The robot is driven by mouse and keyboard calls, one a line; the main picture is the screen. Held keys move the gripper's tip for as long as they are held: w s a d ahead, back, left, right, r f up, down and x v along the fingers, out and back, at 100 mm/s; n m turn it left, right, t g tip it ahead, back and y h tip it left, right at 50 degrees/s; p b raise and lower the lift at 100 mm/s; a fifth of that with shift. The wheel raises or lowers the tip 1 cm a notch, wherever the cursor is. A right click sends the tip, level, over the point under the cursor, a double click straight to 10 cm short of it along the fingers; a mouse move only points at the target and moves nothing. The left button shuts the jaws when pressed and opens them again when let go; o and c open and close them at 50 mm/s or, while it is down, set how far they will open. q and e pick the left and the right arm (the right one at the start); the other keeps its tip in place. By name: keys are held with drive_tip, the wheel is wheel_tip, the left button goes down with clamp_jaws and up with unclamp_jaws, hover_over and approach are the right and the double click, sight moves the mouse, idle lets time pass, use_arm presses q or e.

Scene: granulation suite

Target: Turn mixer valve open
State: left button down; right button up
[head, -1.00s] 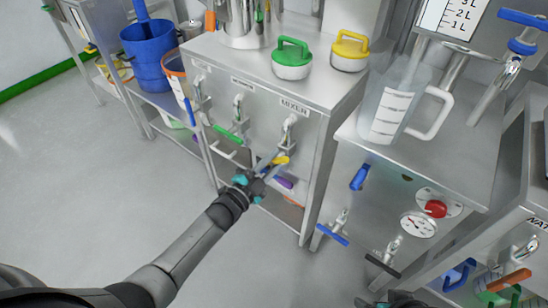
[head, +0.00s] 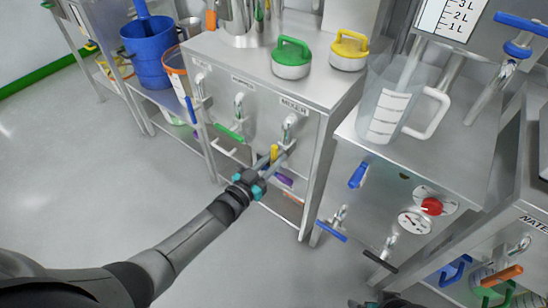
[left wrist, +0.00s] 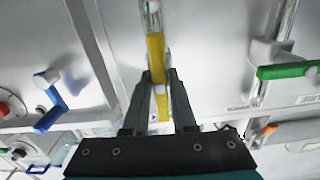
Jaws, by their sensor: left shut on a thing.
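The mixer valve's yellow handle (head: 274,153) is below the "MIXER" label on the front panel of the steel cabinet, under a short metal tap (head: 289,128). My left gripper (head: 276,161) is shut on this handle. In the left wrist view the yellow handle (left wrist: 157,75) stands between the two dark fingers (left wrist: 160,95), roughly in line with the metal pipe above it. Part of the handle is hidden by the fingers in the head view. A small dark part of my right arm's end (head: 388,300) shows at the bottom edge; its fingers cannot be made out.
A clear jug (head: 385,112) stands on the neighbouring cabinet, which has a red knob (head: 431,206) and a gauge (head: 414,221). The floor at left is clear.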

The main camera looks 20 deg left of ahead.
use_arm(q)
drive_tip(key=shift+n, duration=0.3)
idle(0.4)
drive_tip(key=c, duration=0.8)
unclamp_jaws()
drive_tip(key=shift+o, duration=0.4)
drive_tip(key=shift+s, duration=0.1)
